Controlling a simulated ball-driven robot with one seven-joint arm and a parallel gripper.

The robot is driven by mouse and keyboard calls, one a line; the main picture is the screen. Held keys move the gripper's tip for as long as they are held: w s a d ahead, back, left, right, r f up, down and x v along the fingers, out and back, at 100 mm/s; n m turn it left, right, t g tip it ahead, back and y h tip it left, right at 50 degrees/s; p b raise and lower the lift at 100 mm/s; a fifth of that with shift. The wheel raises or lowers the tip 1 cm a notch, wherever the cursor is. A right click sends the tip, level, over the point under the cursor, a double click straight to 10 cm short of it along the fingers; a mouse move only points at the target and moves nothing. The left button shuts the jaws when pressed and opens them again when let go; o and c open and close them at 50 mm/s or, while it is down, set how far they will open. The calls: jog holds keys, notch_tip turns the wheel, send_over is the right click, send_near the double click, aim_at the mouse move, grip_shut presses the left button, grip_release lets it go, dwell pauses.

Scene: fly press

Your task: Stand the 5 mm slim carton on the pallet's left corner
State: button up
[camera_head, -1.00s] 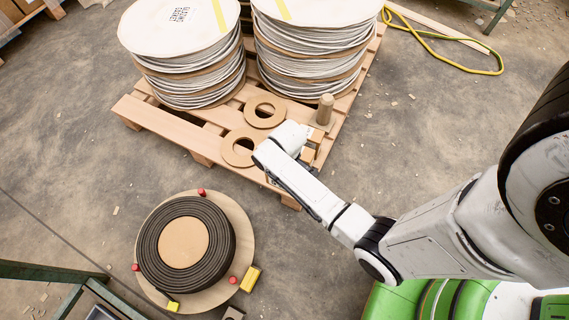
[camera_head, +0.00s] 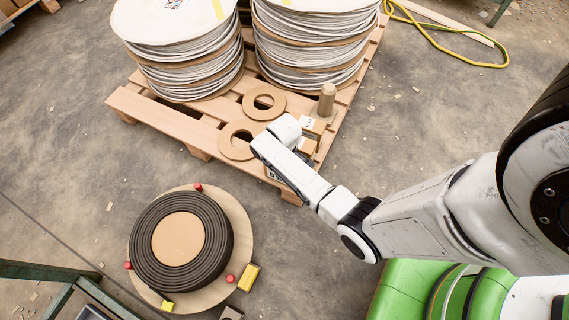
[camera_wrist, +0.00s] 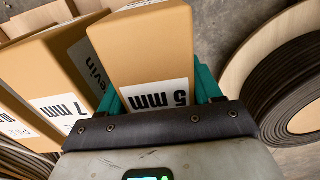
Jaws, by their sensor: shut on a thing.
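The 5 mm carton (camera_wrist: 145,45) is a tan box with a white label, seen in the wrist view between the teal fingers. My gripper (camera_wrist: 158,90) is shut on it. In the head view my forearm hides most of the grip, and I cannot tell whether the carton is clear of the boards. The 7 mm carton (camera_wrist: 60,60) stands close on its left in the wrist view. The wooden pallet (camera_head: 150,113) has its left corner bare in the head view; my gripper is over its near right part.
Two cable-reel stacks (camera_head: 190,70) fill the pallet's back. Cardboard rings (camera_head: 238,141), small cartons (camera_head: 312,128) and a wooden post (camera_head: 327,100) occupy its front right. A cable coil on a round board (camera_head: 243,215) lies on the floor in front. A yellow hose (camera_head: 450,57) lies at right.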

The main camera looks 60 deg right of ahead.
jog(key=shift+f, duration=0.1)
jog(key=o, duration=1)
notch_tip(320, 180, up, 12)
jog(key=p, duration=0.6)
jog(key=shift+a, duration=0.1)
jog(key=s+a+r+t, duration=0.1)
jog(key=s+a+r, duration=1)
jog(key=s+r, duration=0.1)
jog(key=shift+s+a+r+m, duration=0.2)
jog(key=shift+r+m, duration=0.2)
jog(key=shift+r, duration=0.25)
